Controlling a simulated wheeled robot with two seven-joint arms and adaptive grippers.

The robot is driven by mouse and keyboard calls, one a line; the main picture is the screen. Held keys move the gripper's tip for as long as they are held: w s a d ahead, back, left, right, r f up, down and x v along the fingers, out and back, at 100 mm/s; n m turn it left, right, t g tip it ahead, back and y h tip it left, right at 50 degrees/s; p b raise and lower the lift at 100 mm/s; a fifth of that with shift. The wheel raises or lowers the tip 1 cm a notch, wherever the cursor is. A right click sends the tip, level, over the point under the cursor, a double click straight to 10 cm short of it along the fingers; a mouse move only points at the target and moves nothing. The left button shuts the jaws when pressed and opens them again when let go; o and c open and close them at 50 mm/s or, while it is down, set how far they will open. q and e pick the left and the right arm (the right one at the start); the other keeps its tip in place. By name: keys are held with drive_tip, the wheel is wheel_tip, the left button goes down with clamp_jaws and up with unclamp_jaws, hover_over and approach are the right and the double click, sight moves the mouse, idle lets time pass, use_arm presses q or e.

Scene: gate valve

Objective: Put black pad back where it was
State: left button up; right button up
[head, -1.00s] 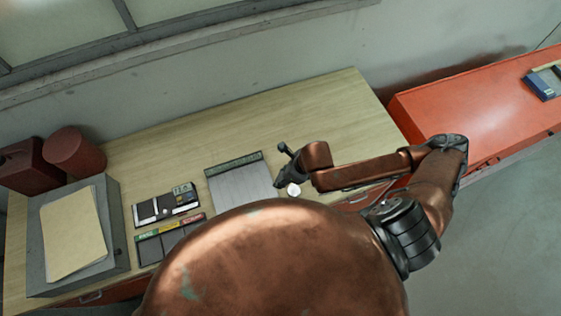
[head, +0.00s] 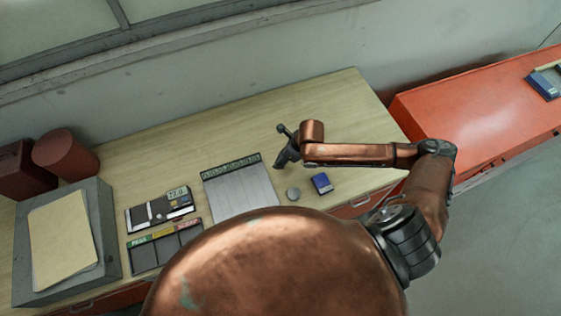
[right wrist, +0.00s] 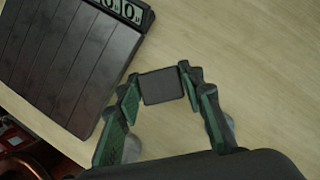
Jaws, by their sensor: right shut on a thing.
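My right gripper (head: 281,160) is above the table, just right of the lined grey board. In the right wrist view its green-lined fingers (right wrist: 160,88) are shut on the black pad (right wrist: 162,87), a small dark square between the fingertips. The pad cannot be made out in the head view. The wrist view shows bare wood around the pad; whether it touches the table I cannot tell. My left gripper is not in view.
The lined board (head: 240,190) has a green numbered strip. A grey round piece (head: 293,194) and a blue block (head: 321,183) lie right of it. A dark holder (head: 160,210), a three-compartment tray (head: 166,246) and a grey box (head: 98,225) are left. A red cabinet (head: 470,105) stands right.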

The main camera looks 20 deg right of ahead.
wheel_tip(320, 180, down, 3)
drive_tip(key=shift+w+f+p, duration=0.1)
drive_tip(key=shift+w+p, duration=0.05)
drive_tip(key=shift+p, duration=0.55)
drive_tip(key=shift+d+f, duration=0.1)
drive_tip(key=shift+f, duration=0.2)
drive_tip(key=shift+f, duration=0.1)
drive_tip(key=o, duration=1.1)
drive_tip(key=shift+r, duration=0.25)
drive_tip(key=b+v, duration=0.1)
drive_tip(key=v, duration=1)
drive_tip(key=shift+r, duration=0.3)
